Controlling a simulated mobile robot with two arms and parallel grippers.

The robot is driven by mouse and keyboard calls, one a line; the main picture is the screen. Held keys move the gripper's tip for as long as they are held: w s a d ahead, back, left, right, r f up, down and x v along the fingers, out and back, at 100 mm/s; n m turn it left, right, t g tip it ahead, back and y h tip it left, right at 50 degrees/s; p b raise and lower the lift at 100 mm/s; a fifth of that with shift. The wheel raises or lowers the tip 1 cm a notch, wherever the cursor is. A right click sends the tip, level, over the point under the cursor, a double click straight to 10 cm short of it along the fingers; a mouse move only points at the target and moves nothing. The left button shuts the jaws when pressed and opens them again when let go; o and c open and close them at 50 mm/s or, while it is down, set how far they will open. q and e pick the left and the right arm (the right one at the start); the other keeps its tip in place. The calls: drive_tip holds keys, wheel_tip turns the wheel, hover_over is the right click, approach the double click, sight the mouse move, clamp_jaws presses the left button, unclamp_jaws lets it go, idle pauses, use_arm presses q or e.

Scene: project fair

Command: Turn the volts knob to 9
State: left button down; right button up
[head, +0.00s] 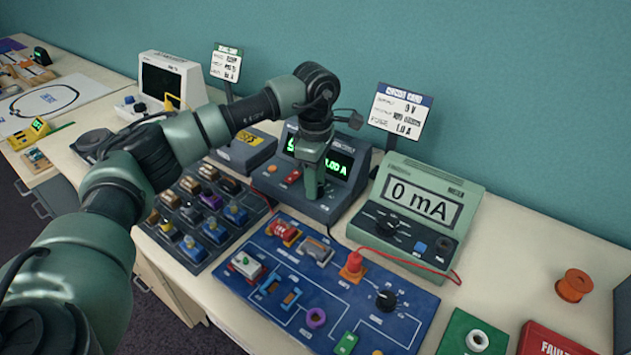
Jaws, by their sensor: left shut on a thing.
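The dark power supply (345,188) stands at the back of the bench, with green lit displays. The right display (337,166) reads 1.00 A. The left display (290,146) is mostly hidden by my arm, so its value cannot be read. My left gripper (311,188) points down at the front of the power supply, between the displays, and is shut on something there. The fingers cover what they hold; it may be the volts knob, which I cannot make out. My right gripper is not in view.
A card (401,111) behind the supply shows a V line and 1.0 A. A green meter (459,190) reading 0 mA stands to the right. A blue circuit board (395,335) and a tray of parts (190,250) lie in front. An orange spool (574,285) sits at right.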

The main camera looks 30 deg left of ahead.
use_arm(q)
drive_tip(key=c, duration=1)
unclamp_jaws()
drive_tip(key=shift+r, duration=0.1)
wheel_tip(320, 180, up, 8)
drive_tip(key=shift+f+b, duration=0.1)
drive_tip(key=shift+b, duration=0.55)
